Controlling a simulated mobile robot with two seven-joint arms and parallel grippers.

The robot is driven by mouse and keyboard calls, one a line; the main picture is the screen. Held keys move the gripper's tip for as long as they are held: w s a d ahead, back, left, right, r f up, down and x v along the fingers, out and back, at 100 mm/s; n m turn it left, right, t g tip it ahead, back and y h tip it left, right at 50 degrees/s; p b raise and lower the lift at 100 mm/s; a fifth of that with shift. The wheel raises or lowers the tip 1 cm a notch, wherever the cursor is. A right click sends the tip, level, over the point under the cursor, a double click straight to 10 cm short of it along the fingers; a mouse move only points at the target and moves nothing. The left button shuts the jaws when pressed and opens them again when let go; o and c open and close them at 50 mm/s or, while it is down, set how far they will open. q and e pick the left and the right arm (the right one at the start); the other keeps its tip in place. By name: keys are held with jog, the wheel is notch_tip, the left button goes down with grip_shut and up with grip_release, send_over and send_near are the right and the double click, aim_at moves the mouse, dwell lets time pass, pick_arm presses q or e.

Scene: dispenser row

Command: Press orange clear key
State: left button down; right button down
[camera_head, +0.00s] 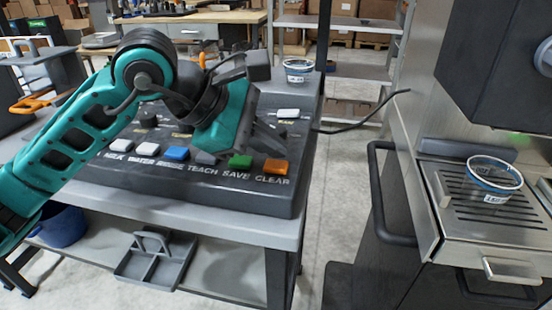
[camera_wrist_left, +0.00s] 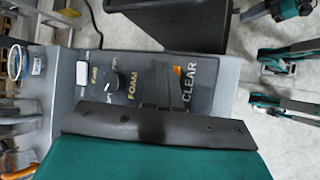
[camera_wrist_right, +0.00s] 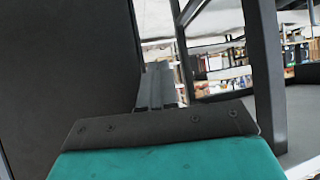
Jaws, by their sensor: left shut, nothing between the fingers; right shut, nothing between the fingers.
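The orange CLEAR key (camera_head: 276,167) is at the right end of the front key row on the dark control panel (camera_head: 240,199). In the left wrist view the orange key (camera_wrist_left: 177,72) shows only in part, beside the fingers. My left gripper (camera_head: 279,141) is shut and empty, its fingertips just behind the key in the head view. It also shows in the left wrist view (camera_wrist_left: 157,68), near the CLEAR lettering. I cannot tell whether it touches the panel. My right gripper (camera_wrist_right: 158,72) is shut and empty in the right wrist view, away from the keys.
The green SAVE key (camera_head: 240,161) sits close left of the orange key, with the blue key (camera_head: 176,153) further left. A white key (camera_head: 288,113) and a clear cup (camera_head: 298,70) are further back. Another cup (camera_head: 493,177) stands on the drip tray at right.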

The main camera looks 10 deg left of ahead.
aim_at(270, 167)
pick_arm(q)
jog(key=shift+r, duration=0.25)
jog(key=shift+r+p, duration=1.55)
jog(key=shift+r, duration=0.9)
jog(key=shift+s+f, duration=0.1)
